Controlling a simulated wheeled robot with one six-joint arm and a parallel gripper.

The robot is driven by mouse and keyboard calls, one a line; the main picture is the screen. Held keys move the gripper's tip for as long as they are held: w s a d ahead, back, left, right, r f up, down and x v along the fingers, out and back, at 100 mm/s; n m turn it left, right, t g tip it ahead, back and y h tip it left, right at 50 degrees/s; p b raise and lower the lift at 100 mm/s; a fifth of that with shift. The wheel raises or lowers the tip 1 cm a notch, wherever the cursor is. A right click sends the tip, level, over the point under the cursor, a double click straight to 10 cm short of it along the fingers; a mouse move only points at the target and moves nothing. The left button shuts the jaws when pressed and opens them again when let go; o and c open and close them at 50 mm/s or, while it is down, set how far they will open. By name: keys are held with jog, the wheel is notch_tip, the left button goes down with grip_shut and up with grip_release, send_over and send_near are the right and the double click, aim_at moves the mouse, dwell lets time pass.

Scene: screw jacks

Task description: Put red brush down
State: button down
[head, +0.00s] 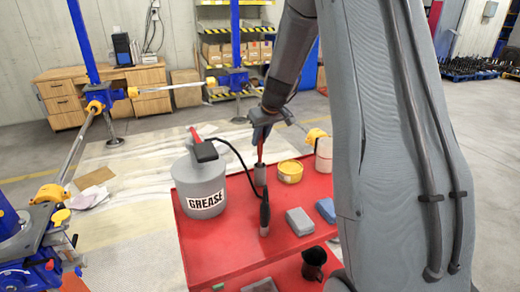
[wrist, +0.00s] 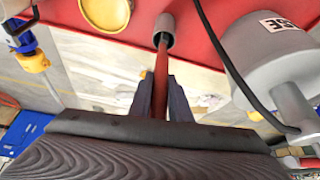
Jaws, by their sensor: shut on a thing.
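My gripper also shows in the head view (head: 262,128), partly hidden by my arm.
A grey grease can (head: 203,190) with a black hose stands left of the cup. A yellow tin (head: 290,171) and a pale container (head: 323,157) stand to its right. Grey (head: 300,221) and blue (head: 326,210) blocks lie in front. A black jug (head: 314,263) sits lower down.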

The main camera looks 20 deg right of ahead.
aim_at(262, 143)
jog(key=shift+f+p, duration=0.3)
jog(key=shift+f, duration=1.7)
jog(key=c, duration=1.6)
grip_release()
jog(key=shift+c, duration=0.2)
